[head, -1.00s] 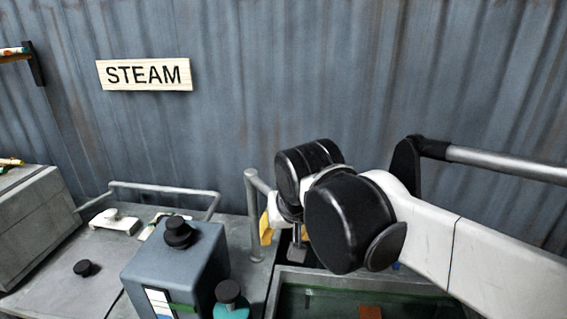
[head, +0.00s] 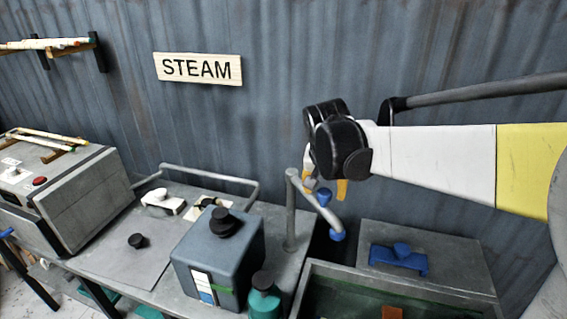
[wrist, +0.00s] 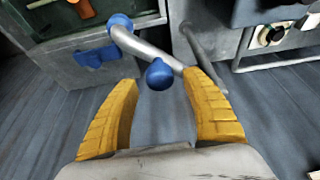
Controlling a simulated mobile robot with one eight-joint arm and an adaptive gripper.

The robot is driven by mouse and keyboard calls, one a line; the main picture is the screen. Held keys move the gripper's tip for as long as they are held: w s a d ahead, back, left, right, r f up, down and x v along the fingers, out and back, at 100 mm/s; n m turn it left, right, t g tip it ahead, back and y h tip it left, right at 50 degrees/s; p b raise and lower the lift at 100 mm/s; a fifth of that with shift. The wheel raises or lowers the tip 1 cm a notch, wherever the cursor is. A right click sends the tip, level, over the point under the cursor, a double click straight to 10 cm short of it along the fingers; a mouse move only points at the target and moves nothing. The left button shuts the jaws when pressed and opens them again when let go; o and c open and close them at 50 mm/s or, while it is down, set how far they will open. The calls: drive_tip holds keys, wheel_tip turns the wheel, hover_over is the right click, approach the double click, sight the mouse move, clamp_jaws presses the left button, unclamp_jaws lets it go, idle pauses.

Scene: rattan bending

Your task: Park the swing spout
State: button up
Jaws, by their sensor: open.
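The swing spout (head: 307,190) is a grey pipe that bends over from an upright post behind the blue-grey box. In the wrist view the pipe (wrist: 148,50) crosses ahead of my gripper. Its blue knob (wrist: 160,75) shows between my gripper's (wrist: 161,82) yellow fingers, which are open and hold nothing. How deep the knob sits between them is unclear. In the head view my gripper (head: 325,188) is beside the knob, partly hidden by my wrist.
A dark tank (head: 330,278) stands right of the spout, with a grey lid (head: 440,252) bearing a blue handle (head: 398,258) behind it. The blue-grey box (head: 218,262) with a black knob and a teal bottle (head: 264,296) stand left. A metal rail (head: 210,174) runs behind.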

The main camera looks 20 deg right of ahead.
drive_tip(key=shift+x, duration=0.75)
clamp_jaws()
drive_tip(key=shift+d, duration=0.1)
